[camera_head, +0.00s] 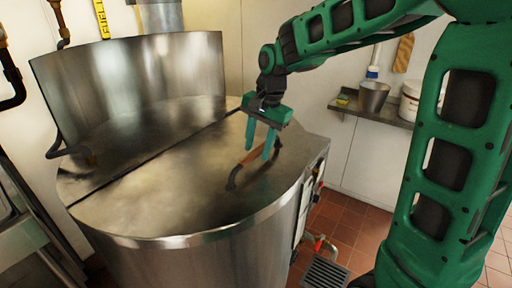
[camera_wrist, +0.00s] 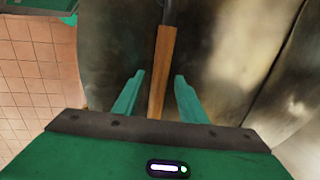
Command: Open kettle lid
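The large round steel kettle (camera_head: 215,262) fills the left and middle of the head view. Its front lid half (camera_head: 165,185) lies flat and closed. A handle (camera_head: 234,180) with dark ends and a wooden grip stands near the lid's right side. My gripper (camera_head: 257,153) points down over this handle, its two green fingers apart. In the wrist view the wooden grip (camera_wrist: 162,60) runs between the open fingers, with a gap on each side. The fingers are not closed on it. I cannot tell how far down the fingertips reach beside the grip.
A wall shelf (camera_head: 385,115) holds a metal bucket (camera_head: 373,97) and a white tub (camera_head: 411,103). A floor grate (camera_head: 325,272) lies right of the kettle on red tiles.

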